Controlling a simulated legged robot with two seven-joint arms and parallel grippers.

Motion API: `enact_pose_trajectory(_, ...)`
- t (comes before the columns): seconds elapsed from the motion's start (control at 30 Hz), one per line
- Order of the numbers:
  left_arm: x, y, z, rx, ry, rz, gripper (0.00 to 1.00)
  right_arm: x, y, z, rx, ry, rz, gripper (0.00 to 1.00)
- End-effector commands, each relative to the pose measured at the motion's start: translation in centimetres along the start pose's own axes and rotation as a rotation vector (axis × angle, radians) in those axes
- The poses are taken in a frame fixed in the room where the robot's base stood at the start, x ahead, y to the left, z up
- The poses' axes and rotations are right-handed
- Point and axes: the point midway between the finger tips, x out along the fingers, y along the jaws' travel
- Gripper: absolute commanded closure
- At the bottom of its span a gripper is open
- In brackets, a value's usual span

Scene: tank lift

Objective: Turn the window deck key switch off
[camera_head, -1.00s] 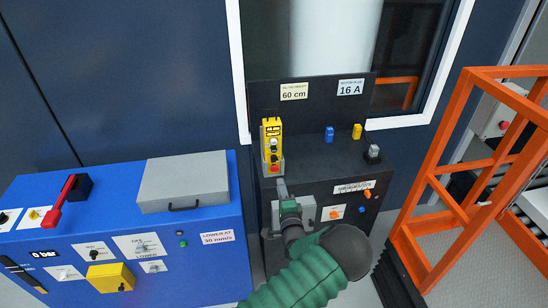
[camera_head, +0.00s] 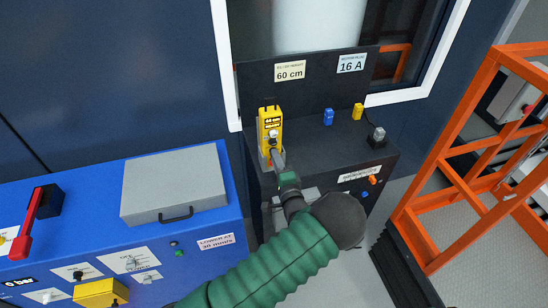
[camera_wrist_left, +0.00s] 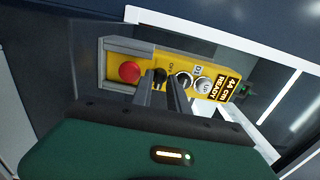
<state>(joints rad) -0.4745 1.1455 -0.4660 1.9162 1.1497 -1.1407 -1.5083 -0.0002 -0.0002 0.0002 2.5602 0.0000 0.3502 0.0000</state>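The window deck is a black console (camera_head: 330,160) under the window. A yellow control box (camera_head: 266,118) stands upright on it at the left; it also shows in the left wrist view (camera_wrist_left: 145,58). Its face has a red button (camera_wrist_left: 129,72), a small black control (camera_wrist_left: 160,75), a silver round switch (camera_wrist_left: 184,80), a silver button (camera_wrist_left: 204,86) and a label reading "44 cm READY". I cannot tell for sure which control is the key switch. My left gripper (camera_wrist_left: 163,82) is at the box's face, fingers apart, the black control showing between them. Contact is unclear. My right gripper is out of view.
A blue console (camera_head: 80,235) with a grey case (camera_head: 175,183) and a red lever (camera_head: 33,220) stands at the left. Orange railings (camera_head: 445,190) stand at the right. Blue (camera_head: 328,116) and yellow (camera_head: 357,111) blocks sit farther right on the deck.

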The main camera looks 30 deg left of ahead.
Motion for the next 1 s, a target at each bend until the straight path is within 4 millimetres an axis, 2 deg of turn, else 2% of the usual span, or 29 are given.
enact_pose_trajectory(0.03, 0.0, 0.1, -0.1, 0.0, 0.001, 0.001, 0.85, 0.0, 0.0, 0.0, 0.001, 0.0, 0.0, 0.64)
enact_pose_trajectory(0.13, 0.2, 0.1, 0.1, -0.002, 0.002, 0.002, 0.98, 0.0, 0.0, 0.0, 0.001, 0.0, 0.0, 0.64)
enact_pose_trajectory(0.17, 0.3, 0.2, 0.1, -0.002, 0.002, 0.003, 1.0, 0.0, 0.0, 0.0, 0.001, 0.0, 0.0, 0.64)
enact_pose_trajectory(0.67, 0.5, 0.2, 0.4, -0.034, -0.002, 0.003, 1.0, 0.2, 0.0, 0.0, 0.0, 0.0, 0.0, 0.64)
enact_pose_trajectory(1.0, 0.5, 0.4, 0.4, -0.237, -0.003, 0.004, 1.0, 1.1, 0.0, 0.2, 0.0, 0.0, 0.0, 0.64)
